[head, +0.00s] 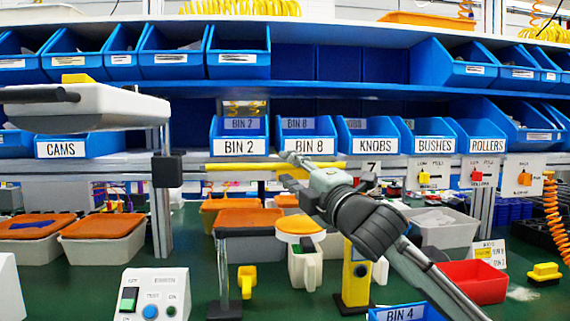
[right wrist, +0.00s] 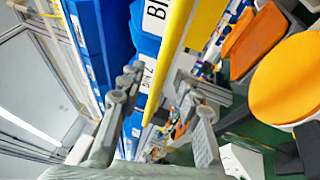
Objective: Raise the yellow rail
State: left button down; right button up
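The yellow rail (head: 240,166) is a thin horizontal bar in front of the shelf edge, below the BIN 2 and BIN 8 bins. My right gripper (head: 288,170) is at the rail's middle and hides part of it. In the right wrist view the rail (right wrist: 169,62) runs steeply down the picture between the two spread fingers of my right gripper (right wrist: 165,112). Gaps show between the rail and both fingers, so the gripper looks open and not clamped on it. My left gripper is not in view.
Blue bins such as BIN 2 (head: 239,146) and KNOBS (head: 368,147) stand just above the rail. Orange-lidded boxes (head: 103,227) and a round orange-topped stand (head: 300,224) are below. Knob plates (head: 423,173) hang to the right. A red bin (head: 470,281) sits at lower right.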

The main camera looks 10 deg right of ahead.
jog(key=shift+x, duration=1)
jog(key=shift+c, duration=0.6)
grip_shut()
jog(key=shift+r, duration=0.2)
jog(key=shift+w+r+m+g+h, duration=0.15)
jog(key=shift+r+m+g+h, duration=0.5)
jog(key=shift+g, duration=0.45)
jog(key=shift+w+r+m+g+h, duration=0.25)
jog(key=shift+r+m+g+h, duration=0.05)
jog(key=shift+g, duration=0.65)
jog(key=shift+w+r+m+g+h, duration=0.25)
jog(key=shift+r+g, duration=0.1)
jog(key=shift+g, duration=0.6)
